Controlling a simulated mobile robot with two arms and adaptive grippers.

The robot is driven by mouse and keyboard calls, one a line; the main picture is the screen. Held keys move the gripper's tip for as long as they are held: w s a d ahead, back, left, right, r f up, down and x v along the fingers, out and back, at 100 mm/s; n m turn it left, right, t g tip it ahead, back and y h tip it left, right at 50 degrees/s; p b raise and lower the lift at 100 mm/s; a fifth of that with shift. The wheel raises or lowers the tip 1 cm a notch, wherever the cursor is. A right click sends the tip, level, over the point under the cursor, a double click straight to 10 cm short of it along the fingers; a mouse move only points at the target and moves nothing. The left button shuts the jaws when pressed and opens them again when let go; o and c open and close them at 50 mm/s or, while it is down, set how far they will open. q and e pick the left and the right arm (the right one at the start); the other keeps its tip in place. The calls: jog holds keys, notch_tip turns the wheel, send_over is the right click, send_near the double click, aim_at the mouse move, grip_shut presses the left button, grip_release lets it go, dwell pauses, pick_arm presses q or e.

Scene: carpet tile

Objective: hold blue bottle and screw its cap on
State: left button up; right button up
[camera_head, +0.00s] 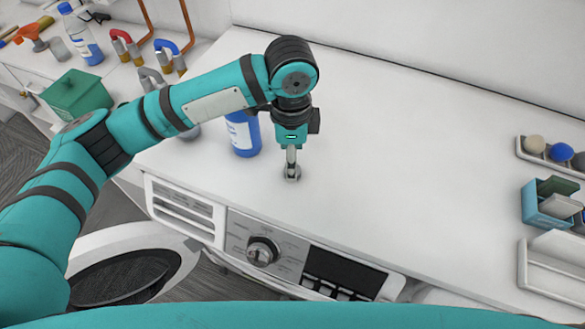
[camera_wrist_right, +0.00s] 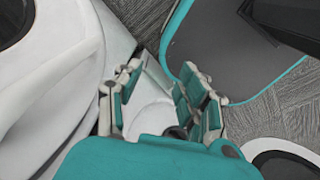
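A blue bottle (camera_head: 243,134) with a white label stands upright on the white countertop. My left forearm hides its top, so I cannot see whether it is capped. My left gripper (camera_head: 291,170) points straight down just right of the bottle, its tips at the countertop. A small grey round piece, possibly the cap (camera_head: 292,176), shows at those tips. I see the fingers edge-on and cannot tell whether they are closed on it. My right gripper (camera_wrist_right: 156,98) shows only in the right wrist view, with its fingers apart and nothing between them.
A washing machine (camera_head: 262,250) with its round door (camera_head: 130,270) open is below the counter. A green box (camera_head: 77,95), another bottle (camera_head: 82,35) and pipes stand at the left. Trays and a light-blue holder (camera_head: 543,207) are at the right. The middle of the counter is clear.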

pick_arm(q)
jog(key=shift+f, duration=0.15)
jog(key=f, duration=0.1)
jog(key=f+p, duration=0.1)
jog(key=f, duration=0.1)
jog(key=f+p, duration=0.1)
jog(key=shift+w+a+f, duration=0.2)
jog(key=shift+w, duration=0.2)
jog(key=shift+f, duration=0.25)
jog(key=shift+c, duration=0.3)
jog(key=c, duration=0.7)
